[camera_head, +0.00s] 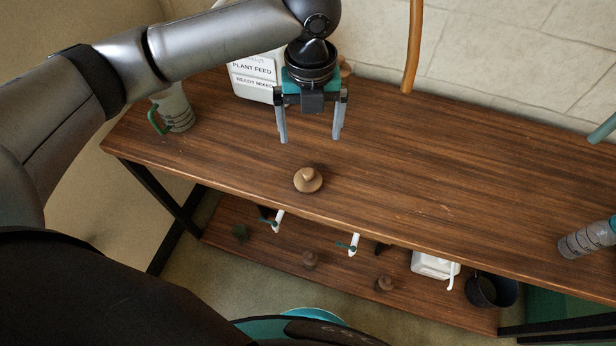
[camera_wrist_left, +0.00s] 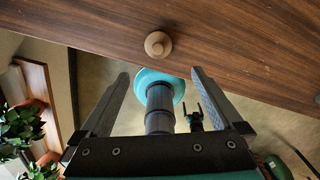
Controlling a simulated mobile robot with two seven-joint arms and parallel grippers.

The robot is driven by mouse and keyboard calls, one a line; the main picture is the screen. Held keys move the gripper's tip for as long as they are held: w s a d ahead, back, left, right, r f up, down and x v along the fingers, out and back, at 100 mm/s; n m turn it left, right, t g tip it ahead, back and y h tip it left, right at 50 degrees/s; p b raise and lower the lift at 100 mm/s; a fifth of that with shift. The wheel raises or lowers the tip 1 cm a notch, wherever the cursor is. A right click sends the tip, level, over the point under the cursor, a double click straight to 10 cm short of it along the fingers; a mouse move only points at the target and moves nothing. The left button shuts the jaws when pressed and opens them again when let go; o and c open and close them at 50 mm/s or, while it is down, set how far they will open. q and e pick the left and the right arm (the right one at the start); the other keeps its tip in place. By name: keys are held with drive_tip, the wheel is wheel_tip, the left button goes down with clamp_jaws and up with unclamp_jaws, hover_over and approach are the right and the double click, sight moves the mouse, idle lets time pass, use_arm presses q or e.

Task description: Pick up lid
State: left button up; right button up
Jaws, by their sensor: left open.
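The lid, a small round tan disc with a knob on top (camera_head: 308,179), lies on the wooden tabletop near its front edge. It also shows in the left wrist view (camera_wrist_left: 158,44), ahead of the fingertips and between their lines. My left gripper (camera_head: 310,137) is open and empty. It is above the table, apart from the lid, with its fingers pointing down toward it. Its two spread fingers also show in the left wrist view (camera_wrist_left: 160,76). A small dark two-pronged shape, apparently my right gripper (camera_wrist_left: 194,114), shows low beside my column; its opening is unclear.
A white plant feed container (camera_head: 252,80) stands behind my left gripper. A grey jug with a green handle (camera_head: 176,108) is at the left. A grey ribbed object (camera_head: 588,240) is at the right edge. The lower shelf (camera_head: 335,280) holds several small items. The middle tabletop is clear.

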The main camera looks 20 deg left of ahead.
use_arm(q)
drive_tip(key=b, duration=0.2)
approach(308, 172)
wheel_tip(308, 172, down, 5)
drive_tip(key=shift+d+f, duration=0.15)
drive_tip(key=shift+f, duration=0.05)
wheel_tip(308, 172, down, 5)
drive_tip(key=shift+f+b, duration=0.15)
drive_tip(key=shift+b, duration=0.9)
drive_tip(key=c, duration=1.2)
